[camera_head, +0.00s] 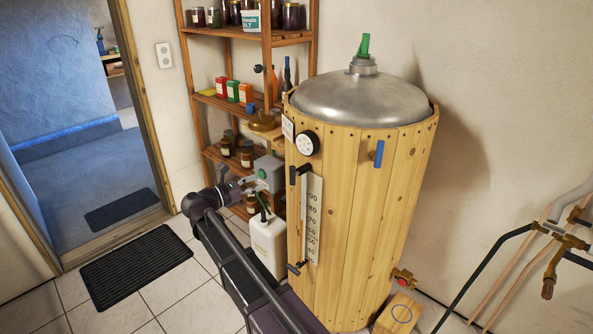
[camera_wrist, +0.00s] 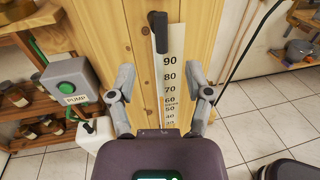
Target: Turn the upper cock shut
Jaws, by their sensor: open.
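The wooden barrel (camera_head: 345,220) has a white level gauge (camera_head: 313,220) with printed numbers on its front. The upper cock (camera_head: 292,175) is a black lever at the gauge's top end. In the wrist view the lever (camera_wrist: 158,30) stands upright in line with the gauge scale (camera_wrist: 170,75). The lower cock (camera_head: 294,269) is at the gauge's bottom in the head view; my gripper's body hides it in the wrist view. My gripper (camera_wrist: 161,80) is open and empty, its fingers either side of the scale, below the upper lever. Nothing is between the fingers.
A grey pump box (camera_wrist: 67,90) with a green button and a white can (camera_head: 268,243) stand left of the gauge. A round dial (camera_head: 306,143) is above it. A blue lever (camera_head: 379,154) and a red-handled tap (camera_head: 403,277) are further right. Shelves (camera_head: 222,101) stand behind.

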